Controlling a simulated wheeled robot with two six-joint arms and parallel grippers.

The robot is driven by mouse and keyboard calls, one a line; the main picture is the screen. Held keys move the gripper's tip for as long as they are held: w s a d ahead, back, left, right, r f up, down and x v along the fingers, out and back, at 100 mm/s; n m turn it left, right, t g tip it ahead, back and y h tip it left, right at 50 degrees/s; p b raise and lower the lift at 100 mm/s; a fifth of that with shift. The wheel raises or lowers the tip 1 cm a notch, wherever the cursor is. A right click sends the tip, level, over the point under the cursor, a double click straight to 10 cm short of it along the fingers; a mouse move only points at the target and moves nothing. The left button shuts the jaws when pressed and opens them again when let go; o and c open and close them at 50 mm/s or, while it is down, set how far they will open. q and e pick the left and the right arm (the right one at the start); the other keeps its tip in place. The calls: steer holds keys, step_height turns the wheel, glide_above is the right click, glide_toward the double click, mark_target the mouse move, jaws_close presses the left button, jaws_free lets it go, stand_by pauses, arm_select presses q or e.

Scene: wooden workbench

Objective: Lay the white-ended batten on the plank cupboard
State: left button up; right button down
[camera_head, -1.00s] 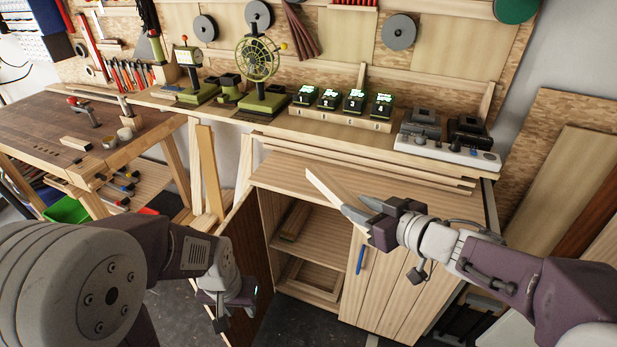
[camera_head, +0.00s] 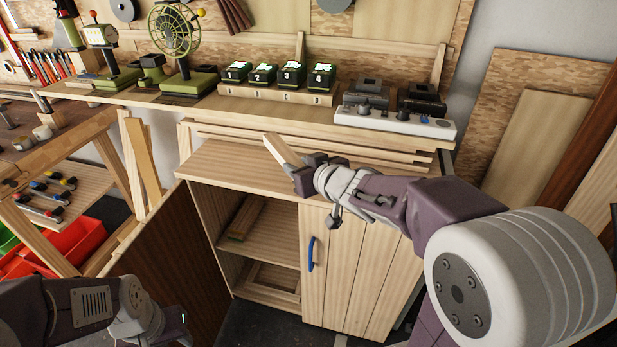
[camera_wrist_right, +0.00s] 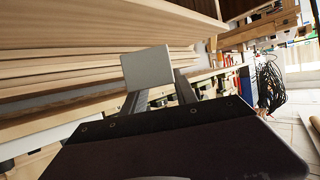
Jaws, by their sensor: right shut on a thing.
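The plank cupboard (camera_head: 225,166) stands in the middle of the head view, with its left door swung open and its right door, with a blue handle, shut. My right gripper (camera_head: 303,166) is shut on the white-ended batten (camera_head: 280,150), holding it at a slant over the cupboard top. In the head view I cannot tell whether the batten touches the top. In the right wrist view the batten's pale end (camera_wrist_right: 148,67) shows between the fingers of my right gripper (camera_wrist_right: 158,98). My left gripper (camera_head: 172,325) is low at the lower left, its jaws unclear.
Long strips of wood (camera_head: 300,137) lie along the back of the cupboard. A shelf above carries numbered black boxes (camera_head: 278,75), a white power strip (camera_head: 395,121) and a green fan (camera_head: 173,35). The cupboard's open door (camera_head: 165,260) sticks out at the left.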

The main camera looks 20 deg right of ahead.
steer(key=w+d+f, duration=0.2)
steer(key=w+d, duration=0.1)
steer(key=w+d+f+b, duration=0.1)
steer(key=w+d+f, duration=0.2)
steer(key=shift+w+f+b, duration=0.3)
steer(key=shift+w+f, duration=0.05)
steer(key=shift+w+d+f, duration=0.1)
steer(key=shift+w+d, duration=0.2)
step_height(320, 180, down, 4)
steer(key=b, duration=0.3)
steer(key=shift+f, duration=0.25)
steer(key=shift+r, duration=0.25)
steer(key=shift+f, duration=0.25)
steer(key=c, duration=1)
jaws_free()
steer(key=shift+o, duration=0.2)
